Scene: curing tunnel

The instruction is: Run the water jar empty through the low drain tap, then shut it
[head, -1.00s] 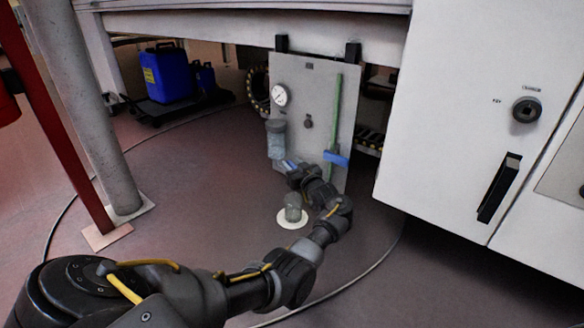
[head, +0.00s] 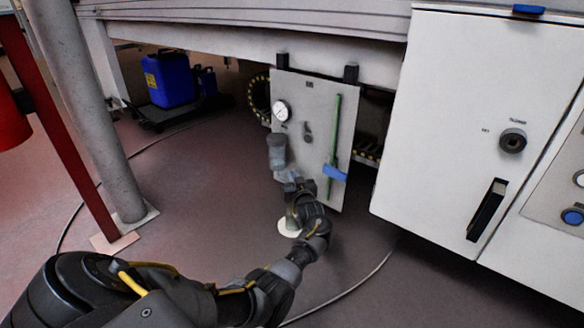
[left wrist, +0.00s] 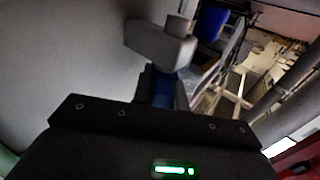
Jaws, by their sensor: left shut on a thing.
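The water jar (head: 277,152) is a small grey, cloudy cylinder on the left side of the grey panel (head: 312,100). I cannot make out its water level. My left gripper (head: 290,180) is just below the jar, shut on a blue piece (left wrist: 160,86) that looks like the drain tap's handle. The tap is mostly hidden behind the gripper in the head view, and I cannot tell whether water runs. A grey blocky part (left wrist: 160,44), perhaps the jar, stands beyond the fingers in the left wrist view. My right gripper is not in view.
The panel also carries a round gauge (head: 282,111), a dark knob (head: 308,132) and a green pipe with a blue lever (head: 334,173). A white floor disc (head: 287,231) lies below, partly hidden by my arm. A white cabinet (head: 450,140) stands close on the right.

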